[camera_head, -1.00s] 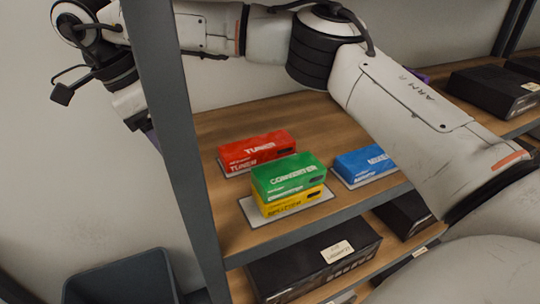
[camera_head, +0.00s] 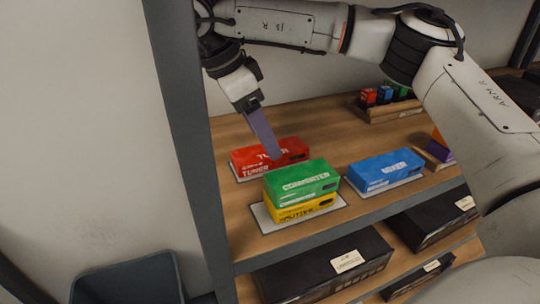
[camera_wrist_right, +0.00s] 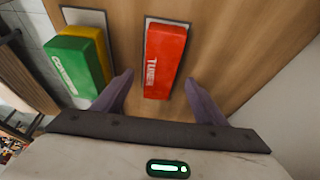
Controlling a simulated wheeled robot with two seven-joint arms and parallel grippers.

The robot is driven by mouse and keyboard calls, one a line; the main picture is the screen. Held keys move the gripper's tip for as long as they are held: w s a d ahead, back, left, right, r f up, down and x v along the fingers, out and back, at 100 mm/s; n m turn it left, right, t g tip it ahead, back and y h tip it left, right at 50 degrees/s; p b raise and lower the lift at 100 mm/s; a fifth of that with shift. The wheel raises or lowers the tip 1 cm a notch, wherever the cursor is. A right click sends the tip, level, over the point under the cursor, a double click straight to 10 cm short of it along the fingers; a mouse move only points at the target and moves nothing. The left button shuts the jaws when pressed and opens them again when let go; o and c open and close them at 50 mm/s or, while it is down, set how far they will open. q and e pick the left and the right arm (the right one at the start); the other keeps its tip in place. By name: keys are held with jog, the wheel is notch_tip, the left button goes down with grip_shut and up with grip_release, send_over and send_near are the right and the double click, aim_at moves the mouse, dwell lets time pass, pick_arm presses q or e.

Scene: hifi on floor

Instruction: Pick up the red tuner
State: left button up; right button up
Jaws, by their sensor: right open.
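The red tuner box (camera_head: 285,152) lies on a pale mat on the wooden shelf, behind the green box. It also shows in the right wrist view (camera_wrist_right: 163,62), lengthwise between the finger lines. My right gripper (camera_head: 272,150) reaches in from above with its purple fingers over the tuner, hiding part of its label. In the right wrist view my right gripper (camera_wrist_right: 160,88) is open, one finger to each side of the tuner's near end, with gaps on both sides. My left gripper is not in view.
A green converter box (camera_head: 302,182) sits on a yellow box (camera_head: 305,209), close in front of the tuner. A blue mixer box (camera_head: 385,169) lies to the right. A grey shelf post (camera_head: 190,130) stands at the left. A small rack (camera_head: 392,110) is at the back.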

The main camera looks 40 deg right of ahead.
jog(key=x, duration=0.4)
jog(key=shift+d+f, duration=0.1)
jog(key=shift+f, duration=0.25)
jog(key=c, duration=1.3)
jog(key=shift+r, duration=0.1)
